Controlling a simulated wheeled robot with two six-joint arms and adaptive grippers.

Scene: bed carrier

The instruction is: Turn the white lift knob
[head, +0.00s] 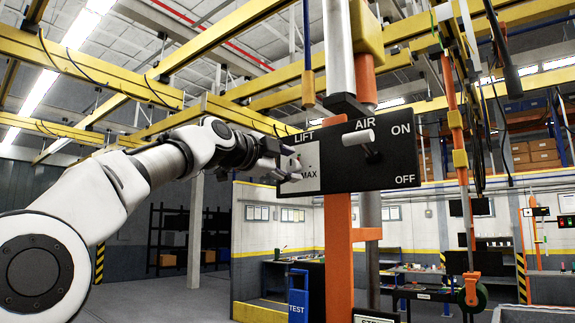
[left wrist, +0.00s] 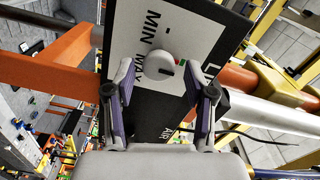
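The white lift knob (left wrist: 160,65) is round with a raised grip. It sits on a pale label plate marked MIN and MAX, on the black control panel (head: 350,178). In the head view the knob (head: 297,171) is small and partly hidden by my left gripper (head: 287,163), which reaches it from the left. In the left wrist view my left gripper (left wrist: 160,72) is open, with a finger on each side of the knob. A visible gap separates the knob from both fingers. My right gripper is not in view.
A white air lever (head: 358,137) sticks out of the panel, right of the lift knob. An orange post (head: 338,235) stands below the panel. Orange and yellow hoist parts (head: 455,120) hang at the right. Workbenches stand behind.

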